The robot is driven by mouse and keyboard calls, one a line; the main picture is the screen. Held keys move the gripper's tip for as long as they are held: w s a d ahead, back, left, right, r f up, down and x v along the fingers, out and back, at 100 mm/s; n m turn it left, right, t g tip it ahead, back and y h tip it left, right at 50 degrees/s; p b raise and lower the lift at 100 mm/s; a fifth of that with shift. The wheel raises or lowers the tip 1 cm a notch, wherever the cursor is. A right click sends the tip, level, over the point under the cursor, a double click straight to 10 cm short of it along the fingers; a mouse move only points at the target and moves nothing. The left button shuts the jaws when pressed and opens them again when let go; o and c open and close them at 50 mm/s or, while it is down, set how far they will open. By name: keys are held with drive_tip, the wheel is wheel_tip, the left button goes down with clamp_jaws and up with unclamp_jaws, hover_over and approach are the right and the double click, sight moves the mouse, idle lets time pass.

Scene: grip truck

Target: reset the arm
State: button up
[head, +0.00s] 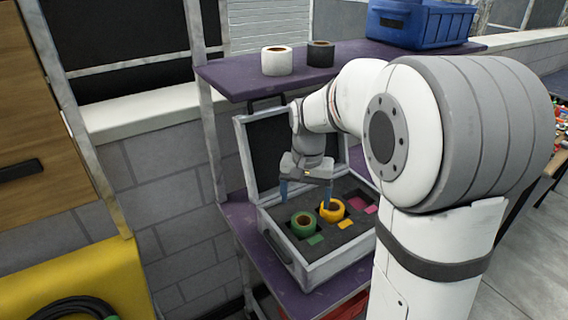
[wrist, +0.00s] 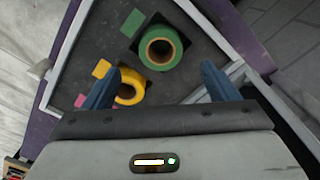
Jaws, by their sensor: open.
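My gripper (head: 306,190) hangs at the end of my arm over an open case (head: 318,272) on a shelf. Its two blue fingers stand apart with nothing between them, as the wrist view (wrist: 158,92) also shows. A green tape roll (head: 304,224) sits in the case's dark foam, and it shows in the wrist view (wrist: 160,48). A yellow tape roll (head: 332,211) sits beside it, close to one finger; in the wrist view (wrist: 133,93) that finger partly covers it. I cannot tell whether they touch.
Above the case, a purple shelf (head: 240,86) holds a white roll (head: 277,61), a black roll (head: 320,54) and a blue bin (head: 418,24). The case lid (head: 262,150) stands open behind my gripper. A yellow surface (head: 95,275) with a dark cable lies at the left.

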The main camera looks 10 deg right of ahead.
drive_tip(key=s+r+n+t, duration=0.1)
drive_tip(key=s+n, duration=0.3)
drive_tip(key=s, duration=1.4)
drive_tip(key=shift+s+d+r+n+t, duration=0.2)
drive_tip(key=shift+s+d+n+t, duration=0.15)
drive_tip(key=shift+t, duration=0.55)
drive_tip(key=shift+a, duration=0.1)
